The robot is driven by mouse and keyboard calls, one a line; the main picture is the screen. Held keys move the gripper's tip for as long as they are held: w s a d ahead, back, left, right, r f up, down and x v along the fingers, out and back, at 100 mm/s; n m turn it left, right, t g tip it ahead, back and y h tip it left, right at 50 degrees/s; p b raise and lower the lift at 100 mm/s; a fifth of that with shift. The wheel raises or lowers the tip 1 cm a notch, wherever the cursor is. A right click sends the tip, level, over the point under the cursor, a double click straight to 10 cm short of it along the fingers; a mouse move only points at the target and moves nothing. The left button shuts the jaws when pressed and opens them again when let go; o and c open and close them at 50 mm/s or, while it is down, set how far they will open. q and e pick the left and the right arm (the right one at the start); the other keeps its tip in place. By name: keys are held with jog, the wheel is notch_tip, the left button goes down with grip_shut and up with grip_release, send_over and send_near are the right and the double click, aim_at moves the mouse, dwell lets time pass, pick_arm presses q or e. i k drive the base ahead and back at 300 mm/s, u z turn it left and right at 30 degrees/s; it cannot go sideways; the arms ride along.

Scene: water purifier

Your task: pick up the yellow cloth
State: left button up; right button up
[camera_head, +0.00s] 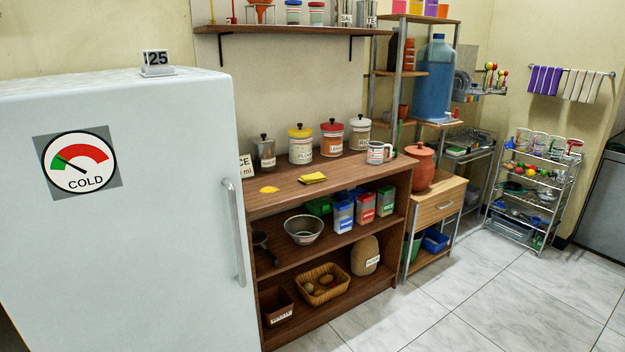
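A small folded yellow cloth (312,178) lies flat on the top of the wooden shelf unit (345,178), near its front edge. A flatter, rounded yellow-orange item (269,189) lies to its left on the same top. Neither of my grippers shows in the head view, and nothing is touching the cloth.
A white fridge (190,210) fills the left side, beside the shelf unit. A wall shelf (290,29) hangs above. The tiled floor (440,300) in front is clear.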

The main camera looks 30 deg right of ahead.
aim_at(318, 177)
jog(key=z, duration=2.1)
jog(key=i, duration=2.8)
jog(key=u, duration=3.05)
